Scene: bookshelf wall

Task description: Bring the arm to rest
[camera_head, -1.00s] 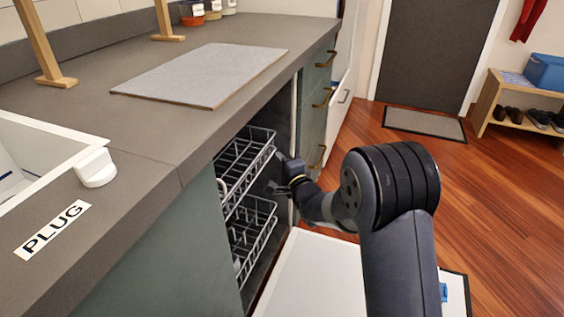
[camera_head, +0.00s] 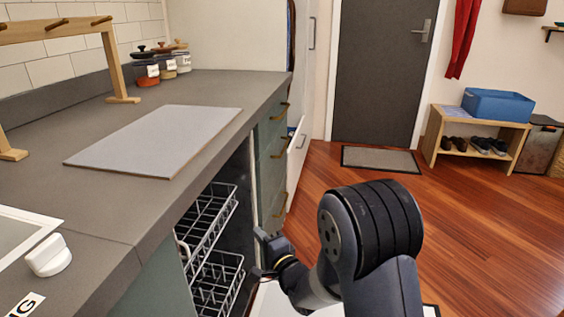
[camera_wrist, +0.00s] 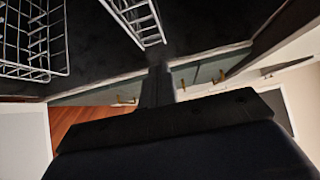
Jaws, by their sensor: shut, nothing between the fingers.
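My arm is bent at the right of the counter in the head view, its large dark joint (camera_head: 370,230) nearest the camera. My gripper (camera_head: 262,256) is small and partly hidden at the end of the arm, beside the open dishwasher racks. In the wrist view my gripper (camera_wrist: 156,85) is shut with nothing between the fingers. The upper rack (camera_head: 207,218) and lower rack (camera_head: 217,283) lie left of the gripper. I cannot tell how far it is from them.
The counter (camera_head: 150,205) with a grey board (camera_head: 155,140) runs along the left. A white open dishwasher door (camera_head: 290,300) lies under the arm. Wooden floor (camera_head: 480,220) is free to the right, up to a shoe bench (camera_head: 478,135) and a doormat (camera_head: 381,159).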

